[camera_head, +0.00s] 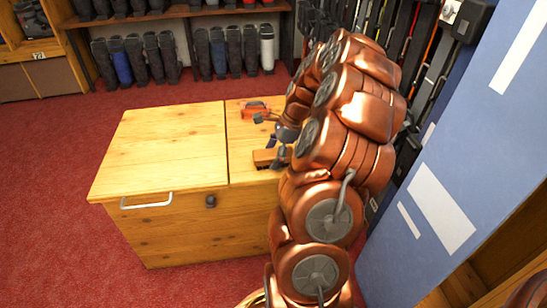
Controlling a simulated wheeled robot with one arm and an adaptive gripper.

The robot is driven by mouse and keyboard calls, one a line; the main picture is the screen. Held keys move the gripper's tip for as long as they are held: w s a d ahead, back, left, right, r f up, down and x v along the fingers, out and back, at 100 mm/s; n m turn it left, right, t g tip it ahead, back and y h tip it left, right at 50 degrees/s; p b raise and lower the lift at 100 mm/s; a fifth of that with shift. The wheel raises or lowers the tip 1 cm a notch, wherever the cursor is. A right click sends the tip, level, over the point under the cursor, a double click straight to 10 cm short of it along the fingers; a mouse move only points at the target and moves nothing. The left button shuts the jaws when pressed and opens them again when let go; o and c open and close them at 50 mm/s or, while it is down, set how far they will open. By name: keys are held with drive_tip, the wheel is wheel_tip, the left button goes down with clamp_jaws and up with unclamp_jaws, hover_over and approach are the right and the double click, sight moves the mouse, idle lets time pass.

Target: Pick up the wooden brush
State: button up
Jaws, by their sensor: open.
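A small wooden block (263,157), which looks like the wooden brush, lies on the right part of the bench top; its right end is hidden behind my gripper, and I cannot make out bristles. My gripper (272,143) is open, with its grey fingers low over the bench top, close beside and partly in front of the block. I cannot tell whether a finger touches it. My copper-coloured arm covers the right end of the bench.
The wooden bench (160,150) has a wide clear left top. A red-orange tool (256,112) lies just behind the block. Boots (235,50) stand on racks behind, skis (425,60) at the right. A blue panel (445,150) closes the right side. Red carpet (60,160) is clear at left.

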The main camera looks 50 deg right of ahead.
sight(269, 153)
drive_tip(key=shift+c, duration=0.3)
drive_tip(key=c, duration=1.4)
drive_tip(key=shift+o, duration=0.2)
drive_tip(key=shift+b, duration=0.45)
drive_tip(key=shift+r, duration=0.35)
wheel_tip(269, 153, up, 4)
drive_tip(key=shift+f+p, duration=0.2)
drive_tip(key=shift+p, duration=0.85)
drive_tip(key=s+a+r+p, duration=0.1)
drive_tip(key=s+a+p, duration=0.2)
drive_tip(key=s+a, duration=0.7)
drive_tip(key=a, duration=0.2)
drive_tip(key=shift+a+p, duration=0.3)
drive_tip(key=shift+p, duration=0.1)
